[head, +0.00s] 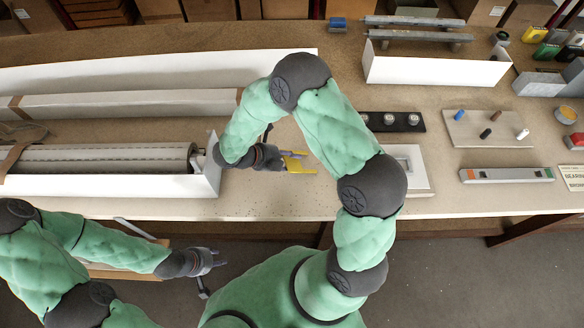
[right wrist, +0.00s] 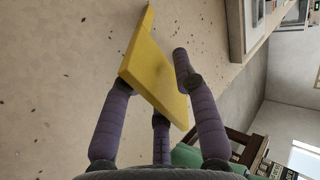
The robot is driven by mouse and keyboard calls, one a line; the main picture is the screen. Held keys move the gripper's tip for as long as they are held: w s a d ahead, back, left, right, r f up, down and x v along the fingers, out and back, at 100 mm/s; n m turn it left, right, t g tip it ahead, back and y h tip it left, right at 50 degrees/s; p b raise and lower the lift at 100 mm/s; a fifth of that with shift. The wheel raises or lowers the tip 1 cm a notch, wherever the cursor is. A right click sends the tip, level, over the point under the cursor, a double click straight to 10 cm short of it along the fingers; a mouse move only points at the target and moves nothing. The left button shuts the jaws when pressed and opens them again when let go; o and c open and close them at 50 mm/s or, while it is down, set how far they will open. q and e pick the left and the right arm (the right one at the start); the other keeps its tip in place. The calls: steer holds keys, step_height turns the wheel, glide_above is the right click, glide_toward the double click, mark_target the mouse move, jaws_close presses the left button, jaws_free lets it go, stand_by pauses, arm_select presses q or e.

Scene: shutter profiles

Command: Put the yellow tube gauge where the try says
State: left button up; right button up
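The yellow tube gauge (head: 296,164) is a flat yellow piece held by my right gripper (head: 284,158), over the bench to the right of the long white housing (head: 205,185). In the right wrist view the gauge (right wrist: 155,72) sits between the fingers of my right gripper (right wrist: 158,100), which are closed against it. A long grey ribbed tube (head: 105,158) lies in the housing, with a dark end at its right. My left gripper (head: 210,259) is low, in front of the bench edge, with no object visible in it; its finger opening is unclear.
A black strip with round pieces (head: 392,121), a pegged board (head: 486,128), a white framed tray (head: 410,165) and a grey bar (head: 506,174) lie to the right. A white box (head: 437,71) stands behind. Bare bench surrounds the gauge.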

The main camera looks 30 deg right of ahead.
steer(key=p+v, duration=0.5)
steer(key=v, duration=0.2)
steer(key=shift+d+r, duration=0.1)
steer(key=shift+r, duration=0.05)
steer(key=shift+a+r, duration=0.2)
steer(key=shift+a, duration=0.2)
step_height(320, 180, up, 8)
steer(key=a+p, duration=0.2)
steer(key=p, duration=0.5)
steer(key=shift+w+a+p, duration=0.2)
steer(key=shift+p, duration=0.1)
steer(key=shift+f, duration=0.1)
